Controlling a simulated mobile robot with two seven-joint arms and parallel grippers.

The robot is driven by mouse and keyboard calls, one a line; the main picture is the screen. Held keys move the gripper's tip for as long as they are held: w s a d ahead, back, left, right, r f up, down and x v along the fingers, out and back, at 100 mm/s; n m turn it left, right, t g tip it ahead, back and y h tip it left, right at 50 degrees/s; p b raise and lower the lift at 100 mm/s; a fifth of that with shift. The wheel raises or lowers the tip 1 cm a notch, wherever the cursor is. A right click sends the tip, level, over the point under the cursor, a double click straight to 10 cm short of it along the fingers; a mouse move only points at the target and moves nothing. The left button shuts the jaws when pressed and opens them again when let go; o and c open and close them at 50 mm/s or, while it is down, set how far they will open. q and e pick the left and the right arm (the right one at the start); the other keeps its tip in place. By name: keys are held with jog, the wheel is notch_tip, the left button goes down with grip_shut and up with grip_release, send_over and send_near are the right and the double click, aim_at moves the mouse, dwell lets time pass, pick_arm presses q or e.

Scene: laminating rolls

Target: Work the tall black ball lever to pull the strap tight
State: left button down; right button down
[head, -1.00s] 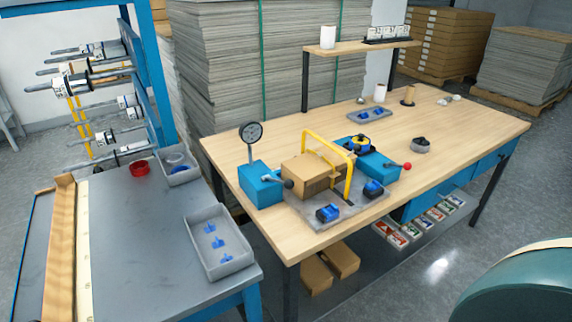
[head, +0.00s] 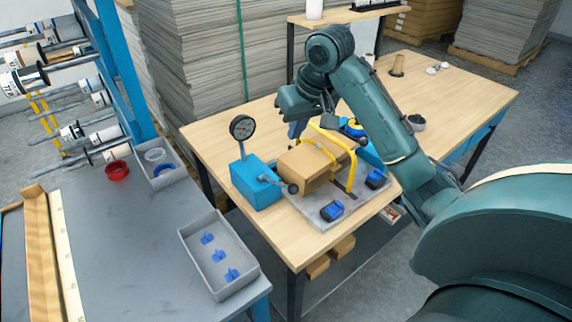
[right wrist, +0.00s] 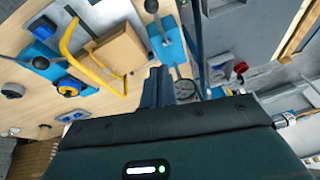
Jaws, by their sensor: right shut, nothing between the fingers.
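The black ball lever (head: 292,188) sticks out from the blue block (head: 255,183) with the round gauge (head: 242,127). Its black ball also shows at the top of the right wrist view (right wrist: 151,6). A cardboard box (head: 303,168) sits beside it under a yellow arch (head: 351,172), with a thin yellow band over the box. My right gripper (head: 296,130) is shut and empty, above the table behind the box and apart from the lever. Its fingers (right wrist: 158,87) point toward the blue block in the right wrist view. My left gripper is not in view.
A grey plate (head: 308,209) under the box carries blue-and-black parts (head: 332,210). A grey tray (head: 218,254) with blue clips lies on the left bench. The table's front left is clear.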

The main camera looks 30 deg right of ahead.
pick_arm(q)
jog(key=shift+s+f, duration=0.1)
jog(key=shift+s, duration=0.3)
pick_arm(e)
notch_tip(320, 180, down, 12)
jog(key=a, duration=0.1)
jog(key=shift+r, duration=0.15)
dwell(0.3)
